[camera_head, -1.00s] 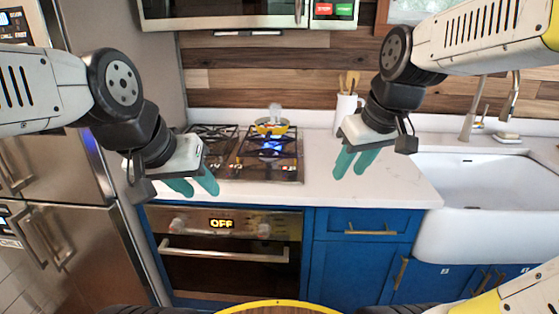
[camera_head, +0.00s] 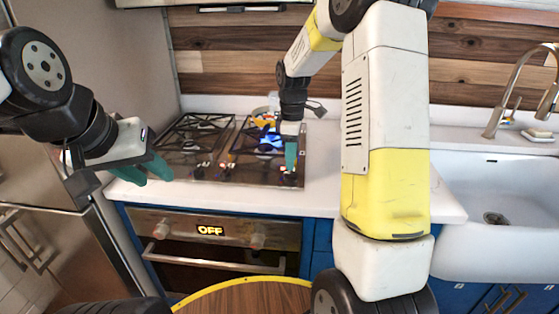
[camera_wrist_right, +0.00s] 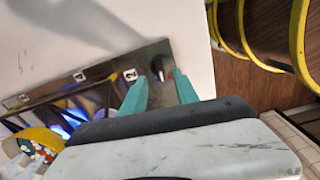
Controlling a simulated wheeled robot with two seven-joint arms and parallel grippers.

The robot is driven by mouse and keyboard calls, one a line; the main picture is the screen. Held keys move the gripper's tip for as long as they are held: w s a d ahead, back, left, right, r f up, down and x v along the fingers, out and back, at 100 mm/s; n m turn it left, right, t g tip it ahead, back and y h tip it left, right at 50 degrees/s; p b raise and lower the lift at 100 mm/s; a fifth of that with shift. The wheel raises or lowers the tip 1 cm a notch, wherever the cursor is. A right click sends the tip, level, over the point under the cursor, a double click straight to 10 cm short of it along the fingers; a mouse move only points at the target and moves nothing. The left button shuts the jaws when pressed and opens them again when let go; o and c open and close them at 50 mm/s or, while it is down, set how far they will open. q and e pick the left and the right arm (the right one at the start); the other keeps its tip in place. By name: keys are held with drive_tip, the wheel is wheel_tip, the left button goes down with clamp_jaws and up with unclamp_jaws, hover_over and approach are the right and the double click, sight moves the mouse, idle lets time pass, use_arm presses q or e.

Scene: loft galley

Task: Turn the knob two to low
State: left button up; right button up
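The knob labelled 2 (camera_wrist_right: 158,70) is a dark, pointed knob on the steel front strip of the cooktop (camera_wrist_right: 115,66); its label tag (camera_wrist_right: 130,74) sits beside it. In the right wrist view, the teal fingers of my right gripper (camera_wrist_right: 160,82) are apart, with the knob between or just beyond their tips; contact cannot be told. In the head view, my right gripper (camera_head: 291,156) points down over the front right of the cooktop. My left gripper (camera_head: 147,171) is open and empty at the cooktop's front left edge.
The oven display (camera_head: 210,230) reads OFF. The white counter (camera_head: 322,165) right of the cooktop is clear; a sink (camera_head: 490,210) lies further right.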

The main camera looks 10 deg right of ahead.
sight(291, 173)
drive_tip(key=shift+f, duration=2.35)
drive_tip(key=shift+c, duration=0.5)
clamp_jaws()
